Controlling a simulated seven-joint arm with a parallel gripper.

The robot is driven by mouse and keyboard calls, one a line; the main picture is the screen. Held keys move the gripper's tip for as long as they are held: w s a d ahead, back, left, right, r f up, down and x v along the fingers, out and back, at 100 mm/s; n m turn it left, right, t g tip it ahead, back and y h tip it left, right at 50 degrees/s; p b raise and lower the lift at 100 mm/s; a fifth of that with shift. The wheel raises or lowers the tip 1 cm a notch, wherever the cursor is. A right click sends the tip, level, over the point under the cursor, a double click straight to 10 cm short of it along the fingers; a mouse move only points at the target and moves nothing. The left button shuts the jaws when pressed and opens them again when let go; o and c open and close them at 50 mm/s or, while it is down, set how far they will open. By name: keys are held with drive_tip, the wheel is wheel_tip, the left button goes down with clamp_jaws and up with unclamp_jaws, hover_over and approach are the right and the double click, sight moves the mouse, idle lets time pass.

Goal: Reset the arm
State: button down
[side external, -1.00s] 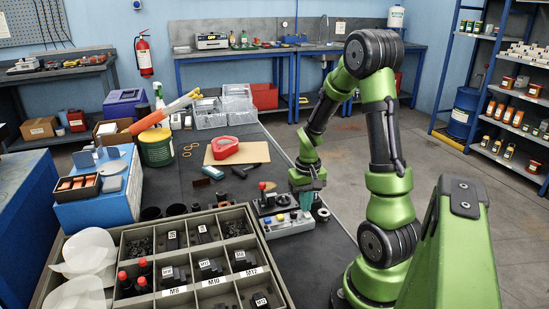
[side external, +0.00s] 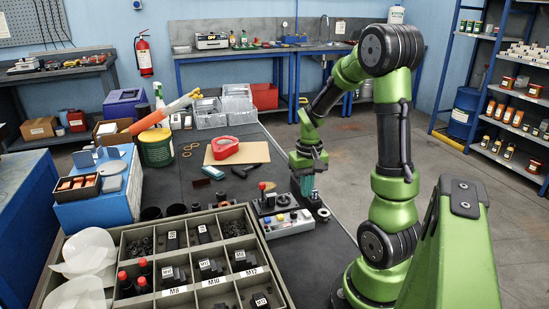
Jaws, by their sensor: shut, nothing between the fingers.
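My gripper (side external: 307,193) points down over the right edge of the grey control box (side external: 291,222) with coloured buttons. Its teal fingers are together with nothing seen between them. The fingertips are close to the box's right side, near a small dark ring-shaped part (side external: 322,214); I cannot tell whether they touch anything. A dark joystick unit with a red knob (side external: 262,186) stands just left of my gripper.
A sectioned tray of dark parts (side external: 262,244) fills the front of the bench. A red tape dispenser (side external: 226,147) lies on a brown board (side external: 256,153) behind. A green tub (side external: 156,149) stands at left.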

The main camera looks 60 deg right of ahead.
drive_tip(key=shift+r, duration=0.8)
drive_tip(key=a+r+n+t, duration=0.1)
drive_tip(key=a+r, duration=0.3)
drive_tip(key=a, duration=0.4)
drive_tip(key=a+r+n+t+y, duration=0.1)
drive_tip(key=a+r+n+t, duration=0.1)
drive_tip(key=a+r, duration=0.3)
drive_tip(key=a+r+n+t+y, duration=0.1)
drive_tip(key=a+r+t, duration=0.3)
drive_tip(key=a, duration=0.8)
drive_tip(key=shift+w+a+r+n, duration=0.2)
drive_tip(key=shift+r+n, duration=0.1)
drive_tip(key=shift+n, duration=0.2)
